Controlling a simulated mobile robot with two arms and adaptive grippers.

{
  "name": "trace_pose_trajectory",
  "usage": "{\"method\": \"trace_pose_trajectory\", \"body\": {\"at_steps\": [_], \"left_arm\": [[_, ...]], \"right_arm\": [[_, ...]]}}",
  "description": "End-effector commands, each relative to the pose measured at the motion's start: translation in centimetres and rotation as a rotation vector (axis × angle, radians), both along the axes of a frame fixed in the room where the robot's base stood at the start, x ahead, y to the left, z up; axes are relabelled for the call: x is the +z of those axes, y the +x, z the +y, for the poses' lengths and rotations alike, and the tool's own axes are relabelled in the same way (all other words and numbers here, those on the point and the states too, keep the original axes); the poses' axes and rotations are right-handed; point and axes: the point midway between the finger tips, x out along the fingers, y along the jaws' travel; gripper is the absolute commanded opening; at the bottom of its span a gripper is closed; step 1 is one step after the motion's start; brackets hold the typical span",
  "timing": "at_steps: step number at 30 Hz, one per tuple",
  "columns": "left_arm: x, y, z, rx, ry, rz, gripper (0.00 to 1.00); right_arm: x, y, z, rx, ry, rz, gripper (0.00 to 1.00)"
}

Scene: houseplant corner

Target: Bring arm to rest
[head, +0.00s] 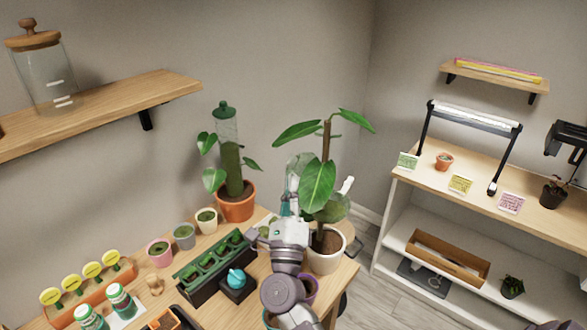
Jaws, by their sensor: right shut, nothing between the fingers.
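My right arm comes up from the bottom edge of the head view, over the front right part of the wooden table. My right gripper (289,232) is at its far end, just left of the white pot (326,257) with the large-leaved plant (318,185). The gripper is shut and empty. Its fingertips are hard to make out against the things behind it. I cannot tell whether it touches the pot or leaves. My left gripper is not in view.
A black seedling tray (190,287), a teal watering bulb (236,279) and a terracotta pot (237,205) stand left of the arm. A purple pot (309,287) is close beside it. A white shelf unit (385,235) stands at right, with open floor (375,300) between.

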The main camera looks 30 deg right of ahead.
Motion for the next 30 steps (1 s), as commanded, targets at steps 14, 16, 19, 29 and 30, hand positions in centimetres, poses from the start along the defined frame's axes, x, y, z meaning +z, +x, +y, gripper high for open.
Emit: {"method": "trace_pose_trajectory", "body": {"at_steps": [14,16,19,29,30], "left_arm": [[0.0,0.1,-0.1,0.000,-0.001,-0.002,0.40],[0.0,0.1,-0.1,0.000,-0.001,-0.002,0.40],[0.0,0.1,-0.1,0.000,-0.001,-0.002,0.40],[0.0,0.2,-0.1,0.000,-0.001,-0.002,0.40],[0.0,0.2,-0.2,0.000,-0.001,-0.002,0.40]], "right_arm": [[-3.5,-4.8,3.1,0.000,-0.001,0.000,0.00],[-3.5,-4.9,3.2,0.001,-0.001,0.000,0.00],[-3.5,-4.8,3.4,0.009,-0.018,0.010,0.00],[-6.0,-4.1,10.8,0.261,-0.614,0.374,0.00],[-7.1,-4.5,11.8,0.299,-0.720,0.437,0.00]]}}
